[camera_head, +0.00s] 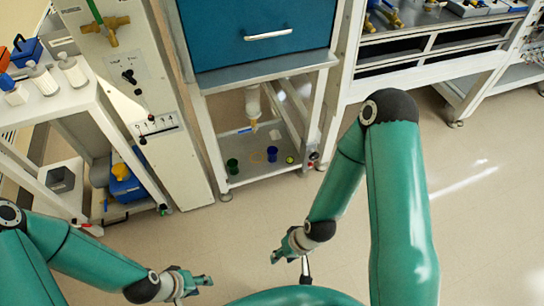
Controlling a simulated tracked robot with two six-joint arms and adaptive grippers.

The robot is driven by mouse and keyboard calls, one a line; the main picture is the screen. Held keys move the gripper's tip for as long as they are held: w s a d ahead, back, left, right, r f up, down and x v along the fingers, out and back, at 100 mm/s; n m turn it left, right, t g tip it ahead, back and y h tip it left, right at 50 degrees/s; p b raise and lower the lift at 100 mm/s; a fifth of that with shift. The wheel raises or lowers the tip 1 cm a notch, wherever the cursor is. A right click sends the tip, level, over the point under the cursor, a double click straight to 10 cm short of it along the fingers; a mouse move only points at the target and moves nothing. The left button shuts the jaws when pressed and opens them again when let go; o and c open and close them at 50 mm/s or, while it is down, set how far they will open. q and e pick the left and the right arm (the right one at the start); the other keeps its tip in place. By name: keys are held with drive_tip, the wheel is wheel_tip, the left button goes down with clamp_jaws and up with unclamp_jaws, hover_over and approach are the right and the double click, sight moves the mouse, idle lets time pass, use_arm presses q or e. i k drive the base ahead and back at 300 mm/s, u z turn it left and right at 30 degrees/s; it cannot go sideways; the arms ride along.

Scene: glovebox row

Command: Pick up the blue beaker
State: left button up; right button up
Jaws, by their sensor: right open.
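The blue beaker (272,154) is a small dark blue cup standing on the low shelf (250,178) of the white frame under the blue cabinet. A green beaker (232,166) stands to its left and a small yellow-green round thing (290,160) lies to its right. My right gripper (280,254) is open and empty, in front of the shelf and apart from the beaker. My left gripper (199,284) is at the lower left, farther from the beaker, with nothing seen in it. Its jaw opening is too small to judge.
A blue cabinet (250,28) with a drawer handle overhangs the low shelf, and the frame's legs (212,150) flank it. A white container (252,103) hangs above the shelf. A white cart (45,115) stands left. Open floor (480,210) lies right.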

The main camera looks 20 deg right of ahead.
sight(272, 151)
drive_tip(key=u, duration=0.05)
drive_tip(key=i, duration=0.2)
drive_tip(key=u, duration=2.7)
drive_tip(key=k, duration=1.9)
drive_tip(key=u, duration=0.95)
drive_tip(key=i, duration=0.1)
drive_tip(key=z, duration=2.7)
drive_tip(key=i, duration=0.7)
